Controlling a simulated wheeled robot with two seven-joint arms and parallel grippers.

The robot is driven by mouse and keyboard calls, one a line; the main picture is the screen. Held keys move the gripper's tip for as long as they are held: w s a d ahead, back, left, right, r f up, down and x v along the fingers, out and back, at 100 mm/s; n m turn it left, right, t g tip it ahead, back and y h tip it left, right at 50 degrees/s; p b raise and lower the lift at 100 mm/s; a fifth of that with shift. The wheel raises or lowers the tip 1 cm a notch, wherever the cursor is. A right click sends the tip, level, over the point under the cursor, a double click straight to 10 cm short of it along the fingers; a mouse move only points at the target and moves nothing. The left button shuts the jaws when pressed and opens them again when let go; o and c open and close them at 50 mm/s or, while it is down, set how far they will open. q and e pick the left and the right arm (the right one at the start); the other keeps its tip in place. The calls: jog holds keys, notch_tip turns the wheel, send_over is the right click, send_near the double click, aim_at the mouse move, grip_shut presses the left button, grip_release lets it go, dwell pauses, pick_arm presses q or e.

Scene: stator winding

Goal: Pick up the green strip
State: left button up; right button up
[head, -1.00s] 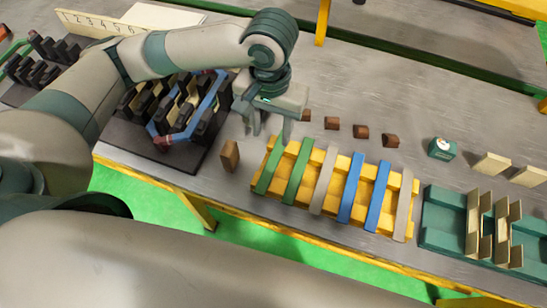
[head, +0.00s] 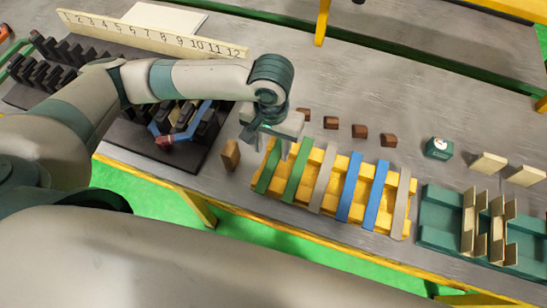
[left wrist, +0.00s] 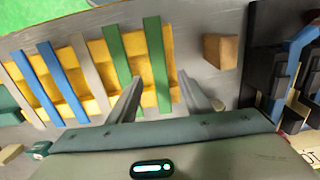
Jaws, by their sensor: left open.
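Two green strips lie across the left end of a yellow rack. The outer green strip (head: 267,170) is at the rack's left end and the inner green strip (head: 296,174) lies beside it. My left gripper (head: 270,150) is open and empty above the rack's far left edge. In the left wrist view its fingertips (left wrist: 160,78) point toward the rack, with the outer green strip (left wrist: 157,60) between them in the picture. The inner green strip (left wrist: 117,55) lies just left of the left finger. My right gripper is not in view.
The yellow rack (head: 329,209) also bears grey and blue strips. A brown block (head: 230,155) stands left of the rack. Small brown pieces (head: 360,131) lie behind it. A green fixture (head: 440,215) is at the right, and a dark base with slotted parts (head: 130,140) at the left.

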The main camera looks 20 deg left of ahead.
aim_at(273, 161)
pick_arm(q)
notch_tip(273, 161, down, 3)
jog(key=shift+d+f+p, duration=0.1)
jog(key=shift+p, duration=0.6)
jog(key=shift+w+f, duration=0.1)
jog(key=shift+f, duration=0.6)
jog(key=shift+c, duration=0.3)
grip_shut()
jog(key=shift+r, duration=0.1)
jog(key=shift+r+b, duration=0.35)
jog(key=shift+r, duration=0.35)
notch_tip(273, 161, up, 3)
jog(key=shift+f+b, duration=0.2)
jog(key=shift+b, duration=0.3)
jog(key=s+d+r+b, duration=0.1)
jog(key=s+d+r, duration=0.6)
jog(key=s, duration=0.1)
jog(key=shift+s+d, duration=0.35)
jog(key=shift+d, duration=0.05)
